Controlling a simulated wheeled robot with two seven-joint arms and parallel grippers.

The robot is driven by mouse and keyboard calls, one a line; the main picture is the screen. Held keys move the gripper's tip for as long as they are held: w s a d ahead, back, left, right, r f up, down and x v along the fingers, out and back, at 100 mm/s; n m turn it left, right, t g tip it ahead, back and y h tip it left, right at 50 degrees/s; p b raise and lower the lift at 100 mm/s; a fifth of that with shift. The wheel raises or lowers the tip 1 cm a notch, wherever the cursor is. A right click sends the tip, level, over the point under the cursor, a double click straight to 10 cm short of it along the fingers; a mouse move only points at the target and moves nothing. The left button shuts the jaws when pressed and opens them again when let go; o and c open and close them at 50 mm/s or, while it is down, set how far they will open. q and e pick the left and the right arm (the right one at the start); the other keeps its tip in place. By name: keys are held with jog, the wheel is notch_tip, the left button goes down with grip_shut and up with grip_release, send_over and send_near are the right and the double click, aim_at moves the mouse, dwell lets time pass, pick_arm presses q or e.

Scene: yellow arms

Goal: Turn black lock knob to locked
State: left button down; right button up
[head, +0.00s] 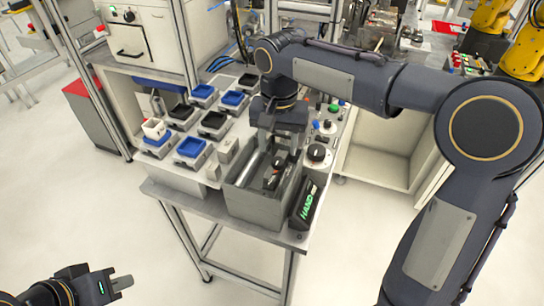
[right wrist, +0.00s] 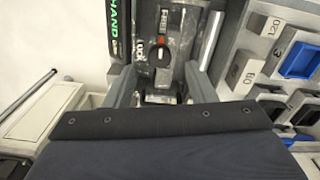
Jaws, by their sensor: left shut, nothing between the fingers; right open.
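The black lock knob (right wrist: 159,57) sits on a grey metal device (head: 243,203) at the front of the bench. The knob's orange mark points up toward the FREE label (right wrist: 163,20) in the right wrist view; the LOCK label (right wrist: 140,50) is on its left. The knob also shows small and dark in the head view (head: 272,181). My right gripper (head: 279,150) is open and empty, pointing down over the device. In its wrist view the fingers (right wrist: 160,88) are on either side of the knob, apart from it. My left gripper (head: 121,284) is shut and empty at the lower left, far from the device.
A black HAND sign (head: 308,203) stands at the device's right side. A control panel with a round black dial (head: 318,153) is behind it. Several blue and black bins (head: 190,148) stand to the left. Open floor lies in front.

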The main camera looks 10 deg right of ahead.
aim_at(278, 161)
jog(key=shift+f, duration=2.25)
jog(key=shift+c, duration=0.4)
jog(key=c, duration=0.9)
